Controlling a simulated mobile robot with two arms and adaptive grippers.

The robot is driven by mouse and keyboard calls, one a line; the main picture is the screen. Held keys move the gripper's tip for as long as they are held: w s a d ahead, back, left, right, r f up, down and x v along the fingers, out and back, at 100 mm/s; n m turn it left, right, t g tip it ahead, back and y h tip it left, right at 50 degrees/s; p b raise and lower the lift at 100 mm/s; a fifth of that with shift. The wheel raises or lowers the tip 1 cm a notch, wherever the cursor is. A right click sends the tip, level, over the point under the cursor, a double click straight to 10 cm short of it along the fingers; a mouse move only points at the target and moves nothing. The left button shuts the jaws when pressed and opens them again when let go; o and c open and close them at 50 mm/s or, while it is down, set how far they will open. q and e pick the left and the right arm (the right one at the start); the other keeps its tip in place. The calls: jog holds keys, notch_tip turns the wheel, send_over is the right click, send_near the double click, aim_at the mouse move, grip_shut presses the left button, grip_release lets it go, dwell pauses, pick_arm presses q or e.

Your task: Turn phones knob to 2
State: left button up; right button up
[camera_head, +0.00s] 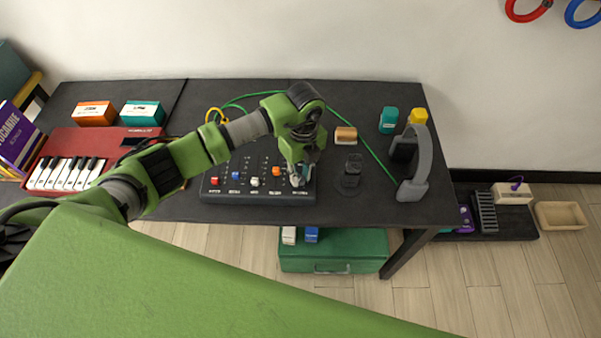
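A dark mixer panel (258,198) lies near the front edge of the black table. A red knob (214,181), a blue knob (236,176), a white knob (254,182) and an orange knob (276,171) show on it. My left gripper (297,179) points down over the panel's right end, with its fingertips at the spot right of the orange knob. The gripper hides whatever knob is there, and I cannot tell whether the fingers touch or grip one. The labels and scale marks are too small to read. My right gripper is out of view.
A black table (370,112) holds a red keyboard (66,172) at left, a dark stand (351,172) just right of the panel, and grey headphones (418,165) farther right. A green cable (375,155) runs behind my gripper. A green case (333,250) sits on the floor below.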

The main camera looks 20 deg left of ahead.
aim_at(303, 178)
pick_arm(q)
grip_shut()
jog(key=m+b, duration=0.4)
jog(key=m, duration=0.1)
jog(key=shift+w+f+m, duration=0.1)
jog(key=shift+f+m, duration=0.05)
jog(key=shift+m, duration=0.15)
jog(key=m+b, duration=0.3)
jog(key=m, duration=0.1)
jog(key=shift+d, duration=0.1)
jog(key=shift+m+b, duration=0.95)
jog(key=shift+m, duration=0.15)
jog(key=shift+r+t, duration=0.2)
jog(key=shift+t, duration=0.1)
jog(key=o, duration=1)
grip_release()
jog(key=r, duration=1.2)
jog(key=shift+d, duration=0.25)
